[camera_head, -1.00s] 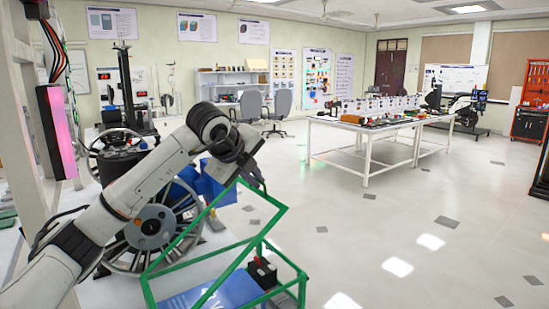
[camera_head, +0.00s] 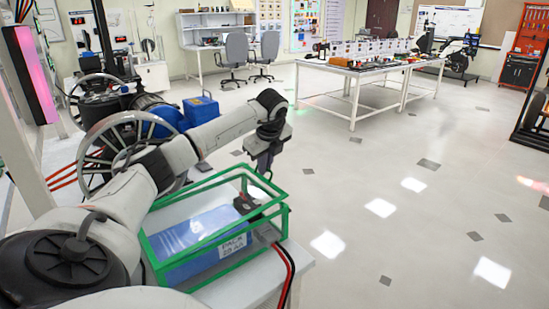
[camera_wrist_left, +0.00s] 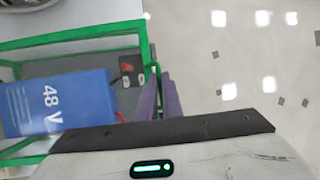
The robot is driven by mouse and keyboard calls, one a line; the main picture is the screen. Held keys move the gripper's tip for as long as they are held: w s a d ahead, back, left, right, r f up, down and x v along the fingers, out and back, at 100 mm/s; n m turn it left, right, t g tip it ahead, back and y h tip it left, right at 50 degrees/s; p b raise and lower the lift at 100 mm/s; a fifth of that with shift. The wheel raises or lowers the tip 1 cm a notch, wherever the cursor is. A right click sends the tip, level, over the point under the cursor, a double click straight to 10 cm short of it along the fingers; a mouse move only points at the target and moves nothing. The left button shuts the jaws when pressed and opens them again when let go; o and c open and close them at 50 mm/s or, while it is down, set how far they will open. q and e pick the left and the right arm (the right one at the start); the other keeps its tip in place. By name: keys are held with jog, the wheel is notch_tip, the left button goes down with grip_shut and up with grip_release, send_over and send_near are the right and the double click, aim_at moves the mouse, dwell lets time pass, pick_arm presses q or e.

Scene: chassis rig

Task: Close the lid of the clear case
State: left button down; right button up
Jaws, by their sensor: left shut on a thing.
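The clear case (camera_head: 163,257) has green edges and stands on a white table at the lower middle of the head view. Its lid (camera_head: 270,186) lies low over the case; I cannot tell whether it is fully seated. Inside are a blue battery pack (camera_head: 200,233) and a small black part with a red piece (camera_head: 244,203). My left gripper (camera_head: 263,172) is at the lid's far right edge and shut on it. In the left wrist view the fingers (camera_wrist_left: 159,92) are close together beside the green edge (camera_wrist_left: 145,45). My right gripper is out of view.
Red and black cables (camera_head: 287,258) hang at the case's right side. A spoked wheel (camera_head: 110,150) and a blue box (camera_head: 201,110) are behind my arm. Open floor lies to the right, with a long white table (camera_head: 340,85) farther back.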

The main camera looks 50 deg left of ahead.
pick_arm(q)
jog(key=shift+s+a+r, duration=0.1)
jog(key=shift+s+a, duration=0.05)
jog(key=shift+a, duration=0.15)
jog(key=c, duration=1.9)
grip_release()
jog(key=shift+c, duration=0.2)
jog(key=shift+d, duration=0.1)
jog(key=v, duration=1)
jog(key=shift+d, duration=0.1)
